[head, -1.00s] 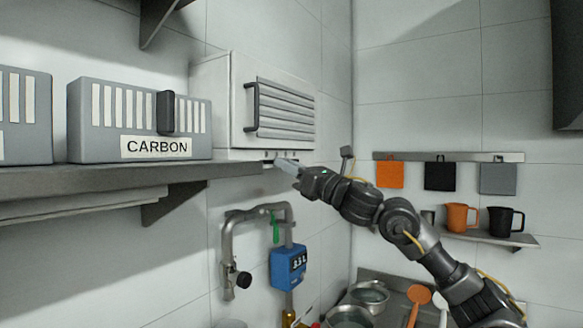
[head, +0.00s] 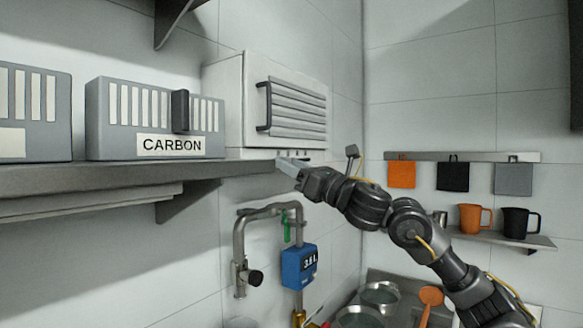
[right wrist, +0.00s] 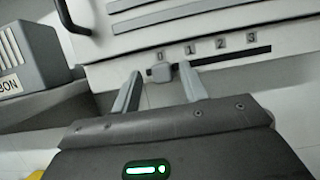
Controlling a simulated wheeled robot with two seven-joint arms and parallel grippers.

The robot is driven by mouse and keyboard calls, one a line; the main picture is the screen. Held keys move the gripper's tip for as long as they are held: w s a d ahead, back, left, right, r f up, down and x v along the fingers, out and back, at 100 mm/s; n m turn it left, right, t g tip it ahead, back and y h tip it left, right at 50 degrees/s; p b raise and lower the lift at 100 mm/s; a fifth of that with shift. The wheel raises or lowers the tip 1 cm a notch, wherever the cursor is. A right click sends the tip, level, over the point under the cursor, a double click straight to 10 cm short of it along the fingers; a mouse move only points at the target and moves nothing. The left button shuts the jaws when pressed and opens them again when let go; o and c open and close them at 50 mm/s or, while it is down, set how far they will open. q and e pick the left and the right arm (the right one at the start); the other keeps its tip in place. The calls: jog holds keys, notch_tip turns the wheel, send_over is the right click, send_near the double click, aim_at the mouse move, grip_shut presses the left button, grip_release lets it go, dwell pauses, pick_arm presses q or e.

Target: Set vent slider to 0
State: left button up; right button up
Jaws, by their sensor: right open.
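The vent (head: 290,72) is a pale wall-mounted box with a louvred front and a dark handle. Its slider scale, marked 0 to 3, shows in the right wrist view along a dark slot (right wrist: 235,56). The slider knob (right wrist: 160,73), a small grey block, sits at the slot's left end, just below the 0 mark (right wrist: 159,57). My right gripper (head: 280,163) is at the vent's lower edge. In the right wrist view its fingers (right wrist: 160,69) are open, one on each side of the knob, with small visible gaps. My left gripper is not in view.
A grey shelf (head: 120,178) with a CARBON box (head: 155,118) lies left of the vent. Below are a bent pipe (head: 240,240) and a blue meter (head: 299,266). Mugs (head: 474,218) stand on a small shelf at the right.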

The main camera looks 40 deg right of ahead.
jog(key=b+v, duration=0.6)
jog(key=v, duration=0.4)
jog(key=shift+s, duration=0.35)
jog(key=shift+f, duration=0.1)
